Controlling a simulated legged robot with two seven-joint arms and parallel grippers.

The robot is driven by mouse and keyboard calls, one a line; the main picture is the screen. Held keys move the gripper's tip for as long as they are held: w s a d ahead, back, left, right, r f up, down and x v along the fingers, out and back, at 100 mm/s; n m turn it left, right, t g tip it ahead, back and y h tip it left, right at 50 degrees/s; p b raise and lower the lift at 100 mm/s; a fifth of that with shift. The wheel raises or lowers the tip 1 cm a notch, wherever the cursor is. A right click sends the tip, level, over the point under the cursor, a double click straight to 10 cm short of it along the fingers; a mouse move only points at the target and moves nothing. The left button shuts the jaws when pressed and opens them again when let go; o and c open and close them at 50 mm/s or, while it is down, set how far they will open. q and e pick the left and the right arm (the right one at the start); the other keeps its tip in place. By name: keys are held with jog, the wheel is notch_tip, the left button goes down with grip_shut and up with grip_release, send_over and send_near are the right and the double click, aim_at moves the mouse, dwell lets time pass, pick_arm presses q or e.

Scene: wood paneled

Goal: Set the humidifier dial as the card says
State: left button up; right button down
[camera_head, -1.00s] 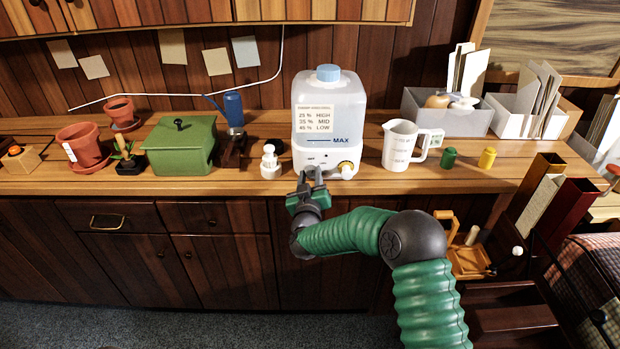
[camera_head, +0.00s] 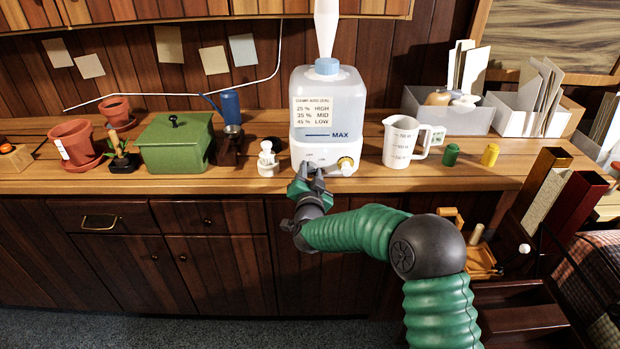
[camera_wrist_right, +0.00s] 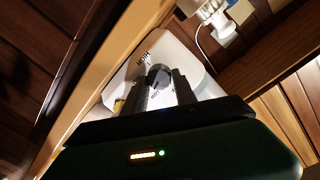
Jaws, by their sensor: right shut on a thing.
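The humidifier (camera_head: 328,100) stands on the wooden counter, with a translucent white tank, blue cap and white base. A white plume (camera_head: 327,28) rises from the cap. The card (camera_head: 316,117) on the tank reads 25 % HIGH, 35 % MID, 45 % LOW; its heading is too small to read. A brass-rimmed round part (camera_head: 346,165) sits at the base's right. My right gripper (camera_head: 311,173) is at the base's front, shut on the grey dial (camera_wrist_right: 157,74). In the right wrist view, the fingers (camera_wrist_right: 161,86) flank the dial, and HIGH shows beside it. My left gripper is not in view.
A white measuring jug (camera_head: 398,145) stands right of the humidifier, with a green jar (camera_head: 451,155) and a yellow jar (camera_head: 490,155) beyond. A small white object (camera_head: 267,160) is close on the left, then a green box (camera_head: 174,145). Trays of papers are farther right.

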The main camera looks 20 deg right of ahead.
jog(key=m+b, duration=0.2)
jog(key=f+m+b, duration=0.1)
jog(key=m+b, duration=0.1)
jog(key=m, duration=0.1)
jog(key=shift+f+y, duration=0.15)
jog(key=shift+y, duration=0.15)
jog(key=shift+m+b, duration=1.8)
jog(key=shift+m, duration=0.1)
jog(key=c, duration=1.4)
grip_release()
jog(key=o, duration=0.4)
jog(key=shift+w+r, duration=0.1)
jog(key=shift+r, duration=0.3)
